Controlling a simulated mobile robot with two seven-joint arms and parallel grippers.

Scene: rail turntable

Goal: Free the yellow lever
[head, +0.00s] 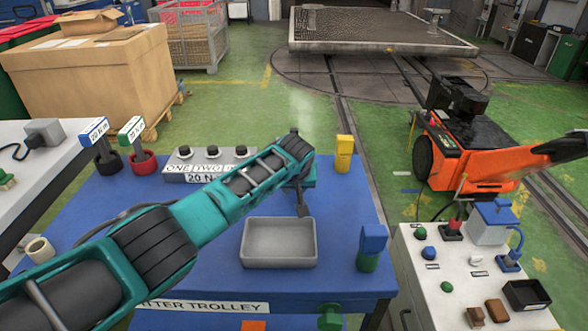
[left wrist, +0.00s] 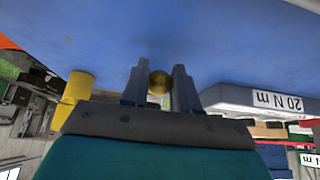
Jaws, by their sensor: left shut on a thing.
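My left gripper (head: 302,205) reaches over the blue trolley top (head: 215,225) and points down behind the grey tray (head: 279,242). In the left wrist view its two fingers (left wrist: 160,85) are shut on a small brass-coloured round piece (left wrist: 159,82). In the head view that piece is hidden by the gripper and arm. A yellow upright piece (head: 343,153) stands at the trolley's far right, apart from the gripper; it also shows in the left wrist view (left wrist: 75,90). I cannot make out a clear yellow lever. My right gripper is not in view.
A grey box marked 20 N m (head: 180,175) is left of the gripper. A blue-and-green piece (head: 371,247) stands at the right edge. A white control panel (head: 465,280) with buttons and an orange machine (head: 465,150) are further right.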

